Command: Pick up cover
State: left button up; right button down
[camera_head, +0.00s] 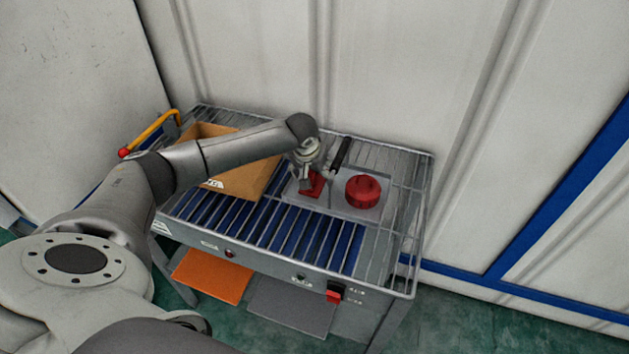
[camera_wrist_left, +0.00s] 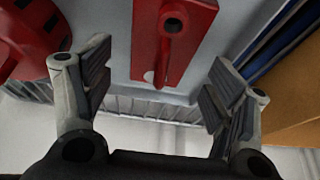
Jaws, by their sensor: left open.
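A red flat plate with a raised tube-like part, which appears to be the cover (camera_head: 315,186), lies on a clear tray (camera_head: 338,204) on the table. In the left wrist view the cover (camera_wrist_left: 146,42) is ahead of my left gripper (camera_wrist_left: 158,88), between the lines of its two spread fingers. No finger visibly touches it. In the head view my left gripper (camera_head: 309,176) is directly above the cover and partly hides it. My left gripper is open and empty. My right gripper is out of view.
A red round part (camera_head: 363,191) sits right of the cover on the same tray; it also shows in the left wrist view (camera_wrist_left: 30,38). A black rod (camera_head: 340,153) stands behind. An open cardboard box (camera_head: 243,180) is at left. The front rollers (camera_head: 300,232) are clear.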

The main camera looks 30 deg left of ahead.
pick_arm(q)
jog(key=c, duration=1.4)
